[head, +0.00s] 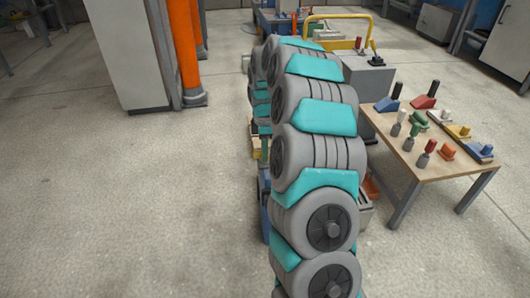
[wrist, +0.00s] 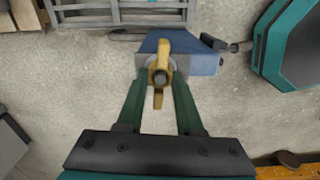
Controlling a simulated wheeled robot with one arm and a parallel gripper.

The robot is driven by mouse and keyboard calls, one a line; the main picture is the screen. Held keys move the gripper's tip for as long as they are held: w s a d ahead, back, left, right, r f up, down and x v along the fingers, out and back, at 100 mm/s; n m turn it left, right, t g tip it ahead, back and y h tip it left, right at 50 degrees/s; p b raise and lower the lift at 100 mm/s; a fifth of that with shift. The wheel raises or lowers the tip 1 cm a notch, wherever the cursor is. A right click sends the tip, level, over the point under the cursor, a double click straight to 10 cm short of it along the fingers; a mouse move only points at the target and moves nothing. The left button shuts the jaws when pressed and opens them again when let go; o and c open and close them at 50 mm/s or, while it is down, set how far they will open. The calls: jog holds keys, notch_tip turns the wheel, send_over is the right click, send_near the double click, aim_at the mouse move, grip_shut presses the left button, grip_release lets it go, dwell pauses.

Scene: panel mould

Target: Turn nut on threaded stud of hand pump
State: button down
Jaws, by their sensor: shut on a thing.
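In the wrist view, the two green fingers of my gripper (wrist: 160,82) reach up on either side of a yellow nut (wrist: 164,49) with two long wings. The wings stand nearly upright in the picture, one up and one down. The dark round end of the threaded stud (wrist: 160,77) shows in the nut's middle. My gripper is shut on the nut; the exact contact is hard to see. Behind it is the blue and grey body of the hand pump (wrist: 201,64). In the head view my own arm hides the gripper and the nut.
In the head view, a wooden table (head: 403,181) with several small coloured tools stands right of my arm. A grey cabinet (head: 126,52) and an orange post (head: 184,45) stand at the back left. The floor on the left is clear. A grey slatted frame (wrist: 118,17) lies beyond the pump.

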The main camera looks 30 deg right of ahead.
dwell(0.3)
jog(key=shift+s+a+r+n+p, duration=0.1)
jog(key=shift+n+p, duration=0.7)
jog(key=shift+n, duration=0.4)
jog(key=shift+f+n, duration=0.2)
jog(key=shift+n, duration=0.4)
jog(key=shift+c, duration=2.4)
grip_release()
jog(key=shift+r, duration=0.15)
notch_tip(320, 180, up, 8)
jog(key=shift+f, duration=0.2)
